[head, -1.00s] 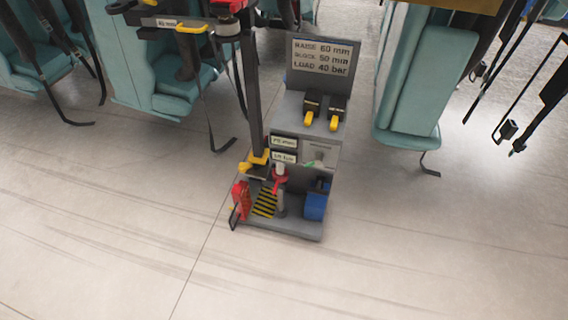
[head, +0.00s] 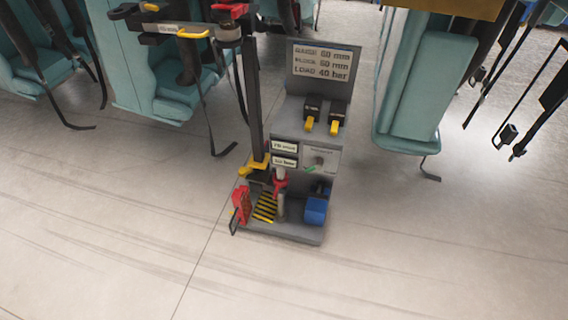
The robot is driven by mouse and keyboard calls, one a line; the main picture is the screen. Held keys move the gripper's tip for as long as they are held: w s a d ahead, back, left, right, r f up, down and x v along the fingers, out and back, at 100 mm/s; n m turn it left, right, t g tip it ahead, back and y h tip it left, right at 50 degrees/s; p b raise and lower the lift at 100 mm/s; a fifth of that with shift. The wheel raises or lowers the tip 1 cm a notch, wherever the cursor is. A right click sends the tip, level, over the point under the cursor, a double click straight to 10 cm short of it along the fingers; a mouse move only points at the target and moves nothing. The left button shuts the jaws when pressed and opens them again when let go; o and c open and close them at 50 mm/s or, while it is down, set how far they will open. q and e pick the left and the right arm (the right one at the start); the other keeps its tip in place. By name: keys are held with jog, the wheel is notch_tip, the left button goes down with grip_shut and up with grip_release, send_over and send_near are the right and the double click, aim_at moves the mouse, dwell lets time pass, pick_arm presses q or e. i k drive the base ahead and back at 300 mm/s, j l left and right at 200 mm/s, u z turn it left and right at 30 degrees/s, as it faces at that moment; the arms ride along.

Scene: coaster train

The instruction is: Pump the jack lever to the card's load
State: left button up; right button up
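A grey jack stand (head: 310,155) stands on the floor in the middle of the head view. Its card (head: 322,62) at the top has a line reading LOAD 40 bar. A dial face (head: 319,160) with a small green mark sits on the stand's front; its reading is too small to tell. A red and grey jack-like part (head: 280,190) stands upright on the base plate. Two black blocks with yellow handles (head: 309,124) sit on the upper ledge. I cannot tell which part is the jack lever. Neither of my grippers is in view.
A dark post (head: 253,100) with a yellow part rises left of the stand. A red item (head: 240,205), a striped yellow-black plate (head: 265,207) and a blue block (head: 316,209) are on the base. Teal seats (head: 425,85) stand behind on both sides. The front floor is clear.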

aim_at(316, 194)
jog(key=i+l+u, duration=0.1)
jog(key=u, duration=0.8)
jog(key=l+u, duration=0.4)
jog(key=l, duration=0.45)
jog(key=l+u, duration=0.45)
jog(key=l, duration=0.45)
jog(key=k+l, duration=0.1)
jog(key=l, duration=0.6)
